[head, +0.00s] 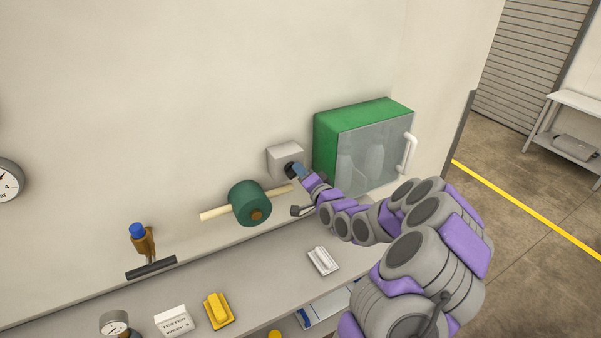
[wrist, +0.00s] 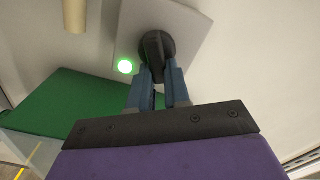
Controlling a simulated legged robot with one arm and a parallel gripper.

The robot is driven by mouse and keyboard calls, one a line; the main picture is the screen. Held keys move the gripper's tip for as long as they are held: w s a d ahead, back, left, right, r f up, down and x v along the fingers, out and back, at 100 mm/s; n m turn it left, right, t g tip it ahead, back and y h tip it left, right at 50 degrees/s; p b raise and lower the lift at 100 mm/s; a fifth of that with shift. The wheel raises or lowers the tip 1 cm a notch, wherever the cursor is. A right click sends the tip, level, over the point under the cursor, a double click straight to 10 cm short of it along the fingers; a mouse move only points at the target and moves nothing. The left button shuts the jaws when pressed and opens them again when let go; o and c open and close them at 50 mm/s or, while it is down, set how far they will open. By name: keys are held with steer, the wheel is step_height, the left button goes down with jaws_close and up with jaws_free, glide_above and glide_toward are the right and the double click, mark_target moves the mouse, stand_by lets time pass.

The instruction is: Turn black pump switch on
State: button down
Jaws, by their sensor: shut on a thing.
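The black pump switch is a round knob on a pale grey box (head: 284,158) fixed to the wall, left of the green cabinet. In the wrist view the black switch (wrist: 155,46) shows its raised grip bar, and a green light (wrist: 125,66) glows on the box beside it. My gripper (head: 297,168) reaches the switch from the right. In the wrist view my gripper's blue fingers (wrist: 158,78) are shut on the lower end of the switch's grip bar. The fingertips partly hide the bar.
A green cabinet (head: 338,143) with a glass door and white handle is close right of the box. A green valve body (head: 250,204) on a cream pipe is left below it. A counter (head: 255,265) below holds a white switch plate (head: 322,261) and a yellow item (head: 218,311).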

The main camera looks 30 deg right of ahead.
steer(key=shift+d, duration=0.1)
steer(key=c, duration=1.1)
jaws_free()
steer(key=shift+d, duration=0.2)
steer(key=shift+s+d+f+b, duration=0.1)
steer(key=shift+s+d+b, duration=0.1)
steer(key=shift+s+b, duration=3.95)
steer(key=shift+s+d+b, duration=0.15)
steer(key=shift+s+b, duration=3.6)
steer(key=shift+s, duration=0.75)
